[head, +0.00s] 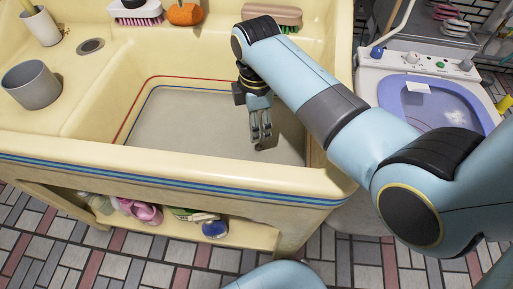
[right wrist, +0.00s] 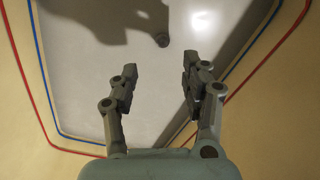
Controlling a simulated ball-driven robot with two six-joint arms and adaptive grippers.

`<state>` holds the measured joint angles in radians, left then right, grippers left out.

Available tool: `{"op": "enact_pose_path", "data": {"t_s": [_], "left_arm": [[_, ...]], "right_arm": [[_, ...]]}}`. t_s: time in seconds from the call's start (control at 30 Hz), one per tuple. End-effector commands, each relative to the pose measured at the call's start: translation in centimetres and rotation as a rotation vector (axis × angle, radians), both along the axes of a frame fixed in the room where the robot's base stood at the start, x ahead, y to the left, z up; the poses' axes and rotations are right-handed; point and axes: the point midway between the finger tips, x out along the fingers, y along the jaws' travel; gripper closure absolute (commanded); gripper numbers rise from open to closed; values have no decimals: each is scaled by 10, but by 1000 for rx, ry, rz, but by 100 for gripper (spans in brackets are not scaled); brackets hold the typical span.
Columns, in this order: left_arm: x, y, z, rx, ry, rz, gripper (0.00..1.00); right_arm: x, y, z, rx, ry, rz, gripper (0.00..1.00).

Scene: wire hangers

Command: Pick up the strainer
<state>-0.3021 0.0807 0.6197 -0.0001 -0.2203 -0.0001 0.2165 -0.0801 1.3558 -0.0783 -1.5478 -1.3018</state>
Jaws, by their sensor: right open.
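Another round metal piece (head: 90,46) sits on the sink's left ledge. My left gripper is not in view.
The yellow sink walls enclose my right gripper. A grey cup (head: 31,86) stands on the left ledge. Brushes (head: 272,15) and an orange pumpkin-like thing (head: 184,13) sit on the back ledge. A blue-rimmed basin (head: 432,100) stands at right. The basin's left floor is clear.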

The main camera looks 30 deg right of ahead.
Motion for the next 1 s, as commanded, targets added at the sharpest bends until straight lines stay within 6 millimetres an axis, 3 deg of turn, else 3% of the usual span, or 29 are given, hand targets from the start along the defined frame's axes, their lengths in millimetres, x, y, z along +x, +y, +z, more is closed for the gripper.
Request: {"op": "enact_pose_path", "data": {"t_s": [0.1, 0.37, 0.6, 0.9, 1.0], "left_arm": [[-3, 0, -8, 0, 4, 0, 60], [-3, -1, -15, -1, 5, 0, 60], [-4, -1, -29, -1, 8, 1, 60], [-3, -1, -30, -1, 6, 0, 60], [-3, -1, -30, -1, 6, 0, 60]], "right_arm": [[-1, 0, -23, 0, 3, 0, 53], [-2, -2, -47, -1, 2, -1, 53], [-6, -4, -85, -1, 2, -2, 53], [-5, -3, -89, -1, 0, -2, 53], [-5, -3, -89, -1, 0, -2, 63]]}}
